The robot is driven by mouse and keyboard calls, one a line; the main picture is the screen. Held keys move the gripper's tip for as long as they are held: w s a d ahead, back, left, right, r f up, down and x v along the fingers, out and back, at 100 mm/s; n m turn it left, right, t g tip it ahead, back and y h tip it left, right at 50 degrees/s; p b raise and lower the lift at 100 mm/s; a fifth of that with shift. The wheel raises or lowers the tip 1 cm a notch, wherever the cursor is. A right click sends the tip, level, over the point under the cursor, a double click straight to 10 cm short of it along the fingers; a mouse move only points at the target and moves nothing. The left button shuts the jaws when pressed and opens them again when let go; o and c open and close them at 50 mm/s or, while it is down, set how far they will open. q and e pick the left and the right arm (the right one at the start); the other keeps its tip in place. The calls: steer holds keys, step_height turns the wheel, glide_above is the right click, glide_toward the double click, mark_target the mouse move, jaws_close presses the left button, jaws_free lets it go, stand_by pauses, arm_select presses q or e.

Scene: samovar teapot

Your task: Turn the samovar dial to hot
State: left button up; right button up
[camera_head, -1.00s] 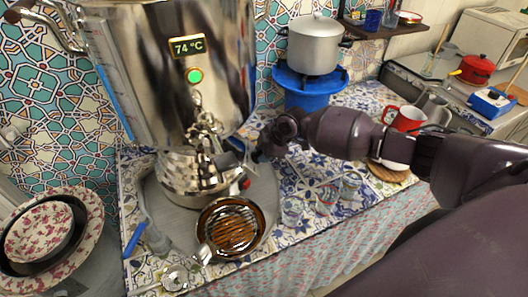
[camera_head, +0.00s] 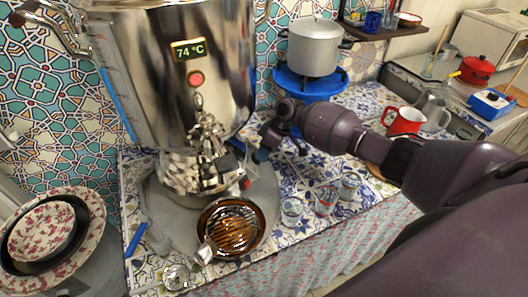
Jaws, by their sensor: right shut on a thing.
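The large steel samovar (camera_head: 150,75) stands on the tiled counter, its display (camera_head: 193,49) reading 74 °C. The round lamp (camera_head: 196,79) below the display is lit red. My right gripper (camera_head: 250,149) is against the right side of the samovar's lower part, shut on what seems to be the dial. The dial itself is hidden by the fingers and the dark wrist. A small red part (camera_head: 245,182) shows just below the gripper. My left gripper is out of view.
A brown bowl with a strainer (camera_head: 231,228) sits in front of the samovar. Several patterned glasses (camera_head: 326,200) stand to its right. A grey pot (camera_head: 314,47) on a blue burner (camera_head: 311,82) is behind my wrist. A red mug (camera_head: 403,121) stands beyond my forearm.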

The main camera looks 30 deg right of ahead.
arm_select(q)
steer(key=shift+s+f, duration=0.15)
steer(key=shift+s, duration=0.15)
arm_select(e)
steer(key=shift+m, duration=0.5)
steer(key=o, duration=0.6)
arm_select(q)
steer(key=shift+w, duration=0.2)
arm_select(e)
steer(key=shift+d+r, duration=0.1)
steer(key=shift+d, duration=0.05)
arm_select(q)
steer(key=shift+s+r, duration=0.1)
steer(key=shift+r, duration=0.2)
arm_select(e)
steer(key=shift+v, duration=5.25)
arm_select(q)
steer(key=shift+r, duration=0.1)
arm_select(e)
steer(key=shift+d, duration=0.15)
